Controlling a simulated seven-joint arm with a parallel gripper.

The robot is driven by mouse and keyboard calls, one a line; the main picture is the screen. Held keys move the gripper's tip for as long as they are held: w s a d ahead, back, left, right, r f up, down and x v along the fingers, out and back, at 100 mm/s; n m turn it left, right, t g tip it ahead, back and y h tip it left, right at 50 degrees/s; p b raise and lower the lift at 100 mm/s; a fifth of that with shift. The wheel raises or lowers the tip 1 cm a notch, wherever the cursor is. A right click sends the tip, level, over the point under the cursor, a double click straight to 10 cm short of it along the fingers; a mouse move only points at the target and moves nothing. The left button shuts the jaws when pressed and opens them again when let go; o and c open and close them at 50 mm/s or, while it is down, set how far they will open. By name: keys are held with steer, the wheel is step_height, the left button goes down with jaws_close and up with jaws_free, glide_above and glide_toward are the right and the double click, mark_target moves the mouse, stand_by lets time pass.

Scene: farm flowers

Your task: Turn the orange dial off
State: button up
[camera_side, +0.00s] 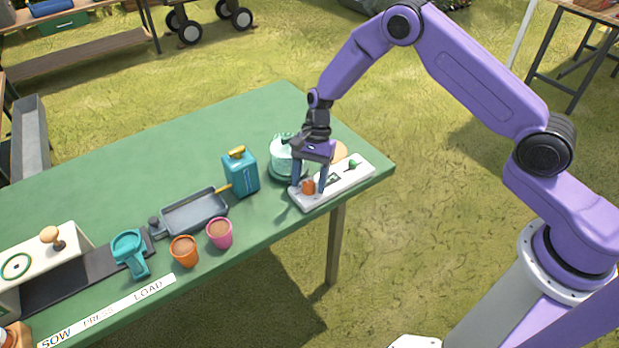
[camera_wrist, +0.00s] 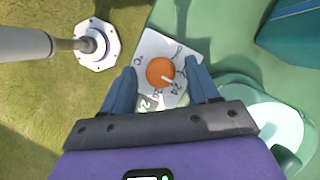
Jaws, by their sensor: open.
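The orange dial (camera_side: 309,187) sits at the near-left end of a white control panel (camera_side: 318,197) on the right end of the green table. In the wrist view the dial (camera_wrist: 158,68) is round, with a pale pointer mark toward its lower right and dark markings on the panel around it. My gripper (camera_side: 309,187) is open and points down over the panel. Its two blue fingers stand on either side of the dial. In the wrist view my gripper (camera_wrist: 160,78) shows a gap between each finger and the dial. Part of the panel is hidden by the gripper.
A green knob (camera_side: 353,163) stands at the panel's far end. Pink (camera_side: 220,234) and orange (camera_side: 184,251) pots stand near the front edge.

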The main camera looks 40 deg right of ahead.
steer(key=c, duration=1)
steer(key=n+g+h, duration=0.1)
steer(key=n, duration=0.3)
steer(key=shift+w+a+n, duration=0.1)
steer(key=shift+n, duration=0.3)
steer(key=o, duration=1)
steer(key=shift+r, duration=0.15)
steer(key=v, duration=1.7)
steer(key=shift+w, duration=0.2)
steer(key=shift+a+r, duration=0.1)
steer(key=shift+a, duration=0.05)
